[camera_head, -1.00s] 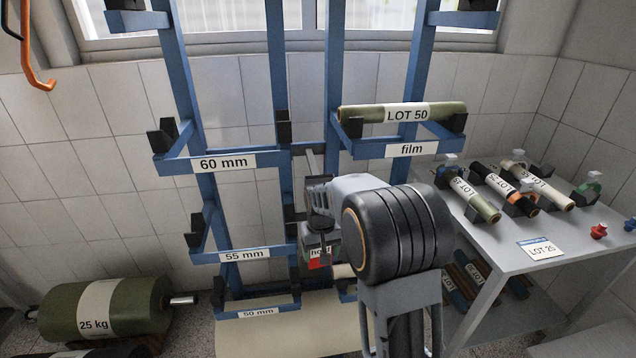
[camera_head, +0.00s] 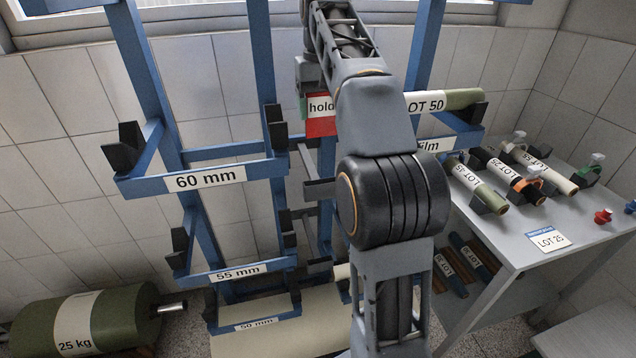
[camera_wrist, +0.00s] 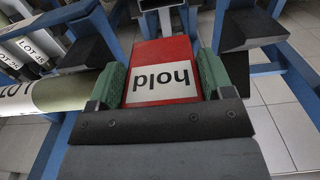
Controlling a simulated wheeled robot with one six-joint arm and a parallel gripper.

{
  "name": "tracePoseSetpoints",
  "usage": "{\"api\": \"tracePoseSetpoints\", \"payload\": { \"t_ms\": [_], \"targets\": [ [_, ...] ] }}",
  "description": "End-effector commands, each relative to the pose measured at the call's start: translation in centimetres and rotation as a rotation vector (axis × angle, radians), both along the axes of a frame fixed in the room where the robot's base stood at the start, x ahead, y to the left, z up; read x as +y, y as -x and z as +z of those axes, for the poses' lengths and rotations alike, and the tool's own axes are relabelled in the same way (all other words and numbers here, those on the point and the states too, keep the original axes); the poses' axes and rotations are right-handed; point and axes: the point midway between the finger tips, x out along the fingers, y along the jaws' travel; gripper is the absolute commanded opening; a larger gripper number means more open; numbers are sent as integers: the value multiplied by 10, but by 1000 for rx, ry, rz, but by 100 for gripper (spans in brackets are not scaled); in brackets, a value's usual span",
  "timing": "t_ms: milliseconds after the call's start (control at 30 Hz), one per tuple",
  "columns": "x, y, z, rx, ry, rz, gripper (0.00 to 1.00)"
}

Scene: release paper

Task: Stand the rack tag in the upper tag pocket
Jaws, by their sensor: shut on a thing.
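The rack tag, a flat red and white card reading "hold", shows in the head view (camera_head: 321,124) and upside down in the wrist view (camera_wrist: 165,88). My gripper (camera_wrist: 163,74) is shut on it, with one green pad at each side. In the head view my gripper (camera_head: 318,100) is partly hidden by my arm. The tag is raised in front of the blue rack, left of the LOT 50 roll. Dark grey brackets (camera_head: 320,188) stick out of the rack below the tag. I cannot tell for sure which part is the upper tag pocket.
The blue rack (camera_head: 206,275) has arms labelled 60 mm, 55 mm, 50 mm and film. The LOT 50 roll (camera_head: 464,98) lies on the film arms, close to my arm. A grey table (camera_head: 500,235) with several rolls stands at right. A green 25 kg roll (camera_head: 120,312) lies lower left.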

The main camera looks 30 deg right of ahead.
Motion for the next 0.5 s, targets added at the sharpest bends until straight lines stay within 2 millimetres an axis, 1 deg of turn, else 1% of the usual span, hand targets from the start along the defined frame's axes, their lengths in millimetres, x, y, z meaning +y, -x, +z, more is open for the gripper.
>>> {"api": "tracePoseSetpoints", "payload": {
  "t_ms": [33,200,300,400,500],
  "targets": [
    [1,1,-17,4,-1,2,47],
    [2,1,-59,4,-1,4,47],
    [2,1,-81,3,-1,4,47],
    [2,1,-99,4,-1,3,47],
    [1,1,-111,1,0,2,47]
  ]
}}
